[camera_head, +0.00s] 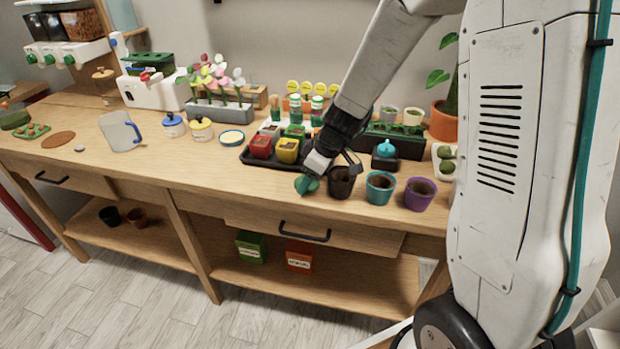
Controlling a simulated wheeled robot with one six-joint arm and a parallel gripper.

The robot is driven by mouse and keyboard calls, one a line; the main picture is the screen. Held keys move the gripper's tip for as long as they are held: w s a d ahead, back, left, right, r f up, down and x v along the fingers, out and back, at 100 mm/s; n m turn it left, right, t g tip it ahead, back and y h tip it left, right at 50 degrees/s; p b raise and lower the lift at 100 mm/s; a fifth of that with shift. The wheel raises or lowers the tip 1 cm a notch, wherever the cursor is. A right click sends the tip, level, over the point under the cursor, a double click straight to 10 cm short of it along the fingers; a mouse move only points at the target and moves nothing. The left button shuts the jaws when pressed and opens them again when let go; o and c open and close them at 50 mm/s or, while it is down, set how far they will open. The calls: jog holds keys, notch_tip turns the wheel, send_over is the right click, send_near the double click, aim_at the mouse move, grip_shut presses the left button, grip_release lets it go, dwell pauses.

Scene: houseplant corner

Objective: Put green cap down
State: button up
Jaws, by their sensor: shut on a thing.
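My gripper (317,168) points down near the front edge of the wooden table (230,185). It is shut on the green cap (306,184), a small dark green piece. The cap is at or just above the tabletop, left of the black pot; I cannot tell whether it touches the wood. The fingers and wrist hide part of the cap.
Right of the cap stand a black pot (342,182), a teal pot (380,187) and a purple pot (419,194). Behind is a dark tray (230,158) with red and yellow pots. The tabletop left of the cap is clear.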

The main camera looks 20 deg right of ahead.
jog(key=shift+f, duration=0.25)
jog(key=shift+f, duration=0.15)
jog(key=o, duration=0.9)
jog(key=shift+o, duration=0.2)
